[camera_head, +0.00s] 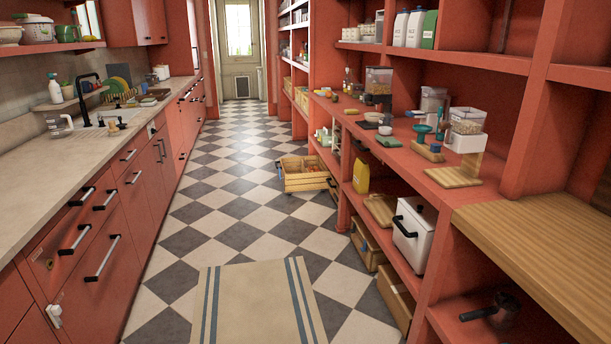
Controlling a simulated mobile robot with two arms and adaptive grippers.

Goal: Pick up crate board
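I cannot tell for sure which thing is the crate board. A slatted light-wood crate (308,183) juts into the aisle from the right-hand shelving, with some reddish-brown items inside that are too small to tell. A pale wooden board (454,178) lies on the right-hand counter in front of a clear-topped dispenser. Another wooden board (381,210) lies on the lower shelf beside a white bin. Neither of my grippers is in view.
A checkered floor aisle (240,237) runs to a far door, with a striped rug (255,305) in front. Red cabinets (130,180) line the left. Right shelves hold a white bin (414,233), a yellow container (361,174) and a dark pan (500,312). Mid-aisle is clear.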

